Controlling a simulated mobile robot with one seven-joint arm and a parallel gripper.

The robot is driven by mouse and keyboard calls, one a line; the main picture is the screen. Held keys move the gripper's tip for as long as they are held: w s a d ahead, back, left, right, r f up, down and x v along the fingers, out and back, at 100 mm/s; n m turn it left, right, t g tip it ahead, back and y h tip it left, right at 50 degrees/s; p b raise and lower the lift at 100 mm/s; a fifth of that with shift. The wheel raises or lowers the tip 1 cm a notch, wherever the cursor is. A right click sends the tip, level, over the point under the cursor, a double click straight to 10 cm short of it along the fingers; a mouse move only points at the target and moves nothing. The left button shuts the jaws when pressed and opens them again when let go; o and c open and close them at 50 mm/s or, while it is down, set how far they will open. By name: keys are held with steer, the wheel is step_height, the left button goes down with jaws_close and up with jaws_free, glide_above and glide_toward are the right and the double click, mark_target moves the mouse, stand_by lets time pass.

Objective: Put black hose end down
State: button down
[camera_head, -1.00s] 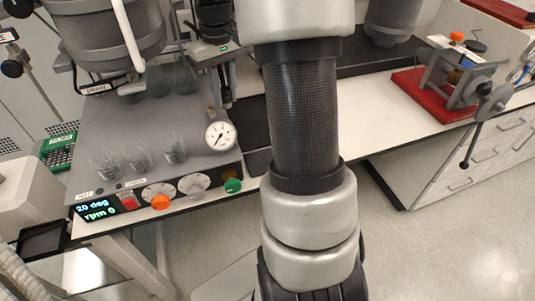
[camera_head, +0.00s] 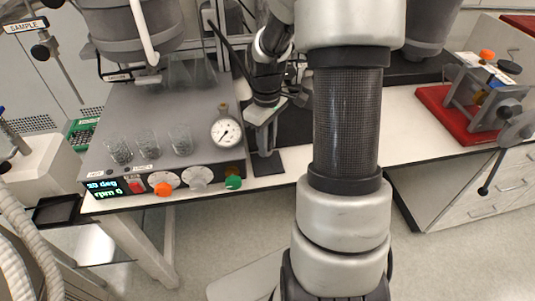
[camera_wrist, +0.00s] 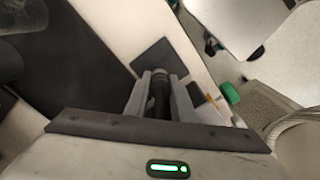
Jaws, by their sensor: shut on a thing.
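My gripper (camera_wrist: 160,82) is shut on the black hose end (camera_wrist: 160,98), which shows between its two grey fingers in the wrist view. In the head view, my gripper (camera_head: 264,140) points down just right of the grey reactor unit (camera_head: 150,110), over a dark pad (camera_head: 268,163) at the bench's front edge. The pad also shows beyond the fingertips in the wrist view (camera_wrist: 150,54). I cannot tell whether the hose end touches it. The hose end is not clear in the head view, and my arm covers part of the bench.
The reactor unit has glass beakers (camera_head: 150,143), a pressure gauge (camera_head: 226,131) and a green knob (camera_head: 233,183) close to my gripper's left. A red-based clamp device (camera_head: 450,118) stands on the right bench. White bench top (camera_head: 410,125) is free right of my arm.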

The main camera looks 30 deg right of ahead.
steer(key=shift+f, duration=1.9)
steer(key=shift+b, duration=0.3)
steer(key=c, duration=1.5)
jaws_free()
step_height(320, 180, up, 12)
steer(key=shift+r+p, duration=0.1)
steer(key=shift+p, duration=0.8)
